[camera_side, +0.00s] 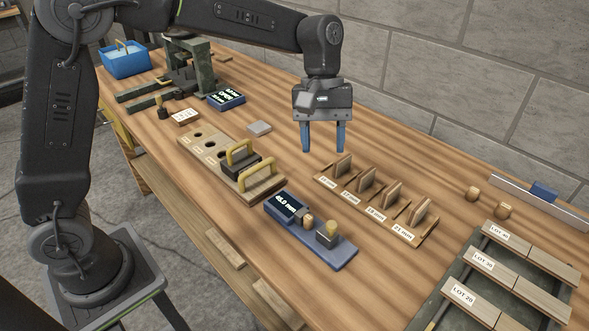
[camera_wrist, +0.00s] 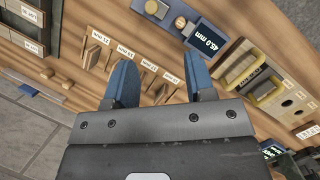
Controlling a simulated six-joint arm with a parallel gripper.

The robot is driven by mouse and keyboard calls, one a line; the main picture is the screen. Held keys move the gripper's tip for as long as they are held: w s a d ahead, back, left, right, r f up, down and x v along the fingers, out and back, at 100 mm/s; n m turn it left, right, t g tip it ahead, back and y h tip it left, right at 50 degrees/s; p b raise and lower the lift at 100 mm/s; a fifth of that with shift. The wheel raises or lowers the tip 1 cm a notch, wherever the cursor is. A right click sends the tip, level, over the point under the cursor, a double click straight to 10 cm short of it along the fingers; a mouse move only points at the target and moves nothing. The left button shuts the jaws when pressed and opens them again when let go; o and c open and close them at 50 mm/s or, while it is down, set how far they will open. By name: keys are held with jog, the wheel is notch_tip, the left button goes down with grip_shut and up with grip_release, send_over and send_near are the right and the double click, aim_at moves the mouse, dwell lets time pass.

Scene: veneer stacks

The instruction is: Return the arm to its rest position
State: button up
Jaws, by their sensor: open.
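My gripper (camera_side: 323,137) hangs above the wooden bench (camera_side: 290,97), pointing down, with its two blue fingers apart and nothing between them. It is behind the slotted rack (camera_side: 376,205) of upright veneer pieces and apart from it. In the wrist view the gripper (camera_wrist: 162,82) shows its spread blue fingers, with the bench beyond them. My arm reaches out over the bench from the left.
A blue gauge (camera_side: 312,232) reads 45.0 mm. A blue bin (camera_side: 125,62) and a green press (camera_side: 190,58) stand at the far left.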

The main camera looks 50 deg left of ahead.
jog(key=s+a+r+m+t+y, duration=0.1)
jog(key=s+a+m+t, duration=0.2)
jog(key=s, duration=0.7)
jog(key=s+a+r+m+t+y, duration=0.2)
jog(key=s+a+m+t, duration=0.2)
jog(key=s+a, duration=0.4)
jog(key=s+m, duration=0.1)
jog(key=s, duration=0.1)
jog(key=shift+s+a+t, duration=0.25)
jog(key=shift+s+t, duration=0.05)
